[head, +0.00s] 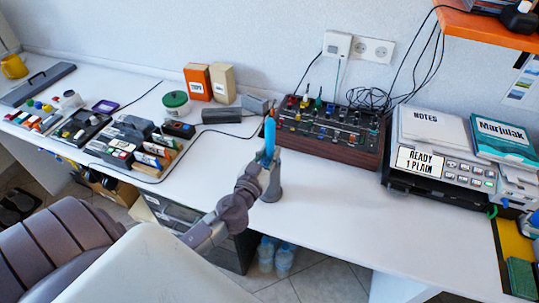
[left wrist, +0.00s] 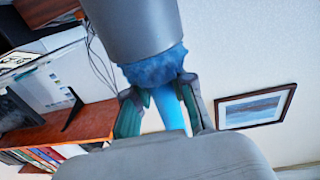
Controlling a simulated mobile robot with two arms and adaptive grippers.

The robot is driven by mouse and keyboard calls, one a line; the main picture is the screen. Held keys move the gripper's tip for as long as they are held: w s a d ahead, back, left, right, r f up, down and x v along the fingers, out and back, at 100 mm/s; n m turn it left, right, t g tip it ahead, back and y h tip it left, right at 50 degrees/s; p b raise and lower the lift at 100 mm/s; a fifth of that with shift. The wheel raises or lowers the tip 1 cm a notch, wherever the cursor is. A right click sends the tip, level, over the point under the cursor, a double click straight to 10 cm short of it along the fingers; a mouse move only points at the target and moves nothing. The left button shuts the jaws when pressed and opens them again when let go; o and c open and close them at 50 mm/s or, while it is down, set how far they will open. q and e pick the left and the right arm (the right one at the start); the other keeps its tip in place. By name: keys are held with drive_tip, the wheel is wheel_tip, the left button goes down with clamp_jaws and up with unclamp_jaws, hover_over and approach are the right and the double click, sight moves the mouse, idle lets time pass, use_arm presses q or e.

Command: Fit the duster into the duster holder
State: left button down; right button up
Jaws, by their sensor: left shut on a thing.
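The duster has a blue handle (head: 269,134) with an orange tip at its top, and stands roughly upright in the head view. My left gripper (head: 267,158) is shut on the lower handle, which also shows in the left wrist view (left wrist: 170,108). The duster's fluffy blue head (left wrist: 152,69) is at the mouth of the grey, round duster holder (left wrist: 130,25). Part of the fluff shows outside the rim; the rest is hidden, seemingly inside. In the head view the holder (head: 272,188) stands on the white desk below my gripper. My right gripper is not in view.
A mixer with knobs (head: 330,134) stands behind the duster, on the right. A grey machine (head: 447,160) stands farther right. A green-lidded tub (head: 176,104) and a tray of small items (head: 135,146) are on the left. The desk (head: 325,205) is clear right of the holder.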

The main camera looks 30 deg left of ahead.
use_arm(q)
drive_tip(key=c, duration=1)
unclamp_jaws()
drive_tip(key=s+b, duration=0.1)
drive_tip(key=s, duration=0.3)
drive_tip(key=s+d+b, duration=0.1)
drive_tip(key=s+b, duration=0.1)
drive_tip(key=s, duration=0.2)
drive_tip(key=s+d+b, duration=0.1)
drive_tip(key=s, duration=0.3)
drive_tip(key=shift+d+r, duration=0.15)
drive_tip(key=shift+w, duration=0.1)
